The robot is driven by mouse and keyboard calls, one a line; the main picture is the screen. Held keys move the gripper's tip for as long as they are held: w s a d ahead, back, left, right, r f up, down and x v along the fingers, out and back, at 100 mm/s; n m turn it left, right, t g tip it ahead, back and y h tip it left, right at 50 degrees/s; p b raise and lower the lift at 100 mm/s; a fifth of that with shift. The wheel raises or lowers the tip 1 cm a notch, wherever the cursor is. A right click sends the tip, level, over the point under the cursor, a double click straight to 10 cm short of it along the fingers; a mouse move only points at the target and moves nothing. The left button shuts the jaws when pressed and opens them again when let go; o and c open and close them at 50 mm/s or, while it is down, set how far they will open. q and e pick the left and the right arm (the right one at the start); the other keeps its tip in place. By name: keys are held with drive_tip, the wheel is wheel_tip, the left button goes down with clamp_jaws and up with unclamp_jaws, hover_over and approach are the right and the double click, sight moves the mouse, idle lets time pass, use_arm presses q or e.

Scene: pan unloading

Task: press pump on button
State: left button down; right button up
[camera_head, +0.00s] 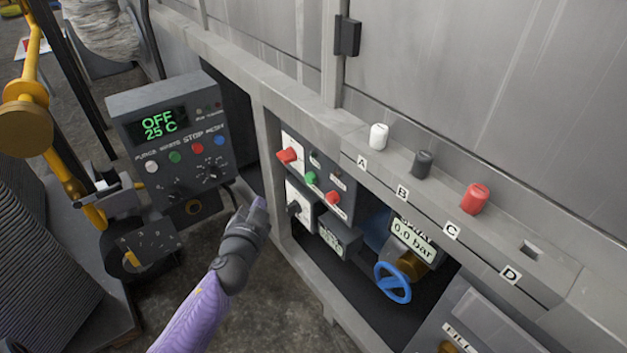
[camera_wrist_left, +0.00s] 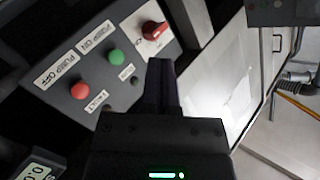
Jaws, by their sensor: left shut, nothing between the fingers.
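The pump panel (camera_head: 321,186) is a grey plate inside the frame opening. It carries a green button (camera_head: 310,178) and a red button (camera_head: 333,197). In the left wrist view the green button (camera_wrist_left: 116,57) sits beside the label "PUMP ON", and the red button (camera_wrist_left: 81,90) beside "PUMP OFF". My left gripper (camera_head: 260,203) is shut and empty, left of the panel and apart from the buttons. In the left wrist view its closed fingers (camera_wrist_left: 160,68) point up, to the right of the green button. My right gripper is not in view.
A red rotary knob (camera_head: 288,155) is on the same panel. A control box (camera_head: 172,145) reading "OFF 25 C" stands left. A blue valve wheel (camera_head: 392,283) and a "0.0 bar" display (camera_head: 412,240) are lower right. White, black and red caps stand on the ledge (camera_head: 440,200).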

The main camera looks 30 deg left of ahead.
sight(310, 178)
use_arm(q)
drive_tip(key=shift+w, duration=0.1)
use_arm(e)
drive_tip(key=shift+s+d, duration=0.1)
use_arm(q)
drive_tip(key=w+d+b, duration=0.2)
drive_tip(key=w+d, duration=0.1)
drive_tip(key=w, duration=0.5)
drive_tip(key=shift+d, duration=0.2)
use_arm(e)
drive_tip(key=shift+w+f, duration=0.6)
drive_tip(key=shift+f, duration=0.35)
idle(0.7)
use_arm(q)
drive_tip(key=shift+w+d+b, duration=0.15)
drive_tip(key=shift+w+b, duration=0.15)
drive_tip(key=shift+w, duration=0.05)
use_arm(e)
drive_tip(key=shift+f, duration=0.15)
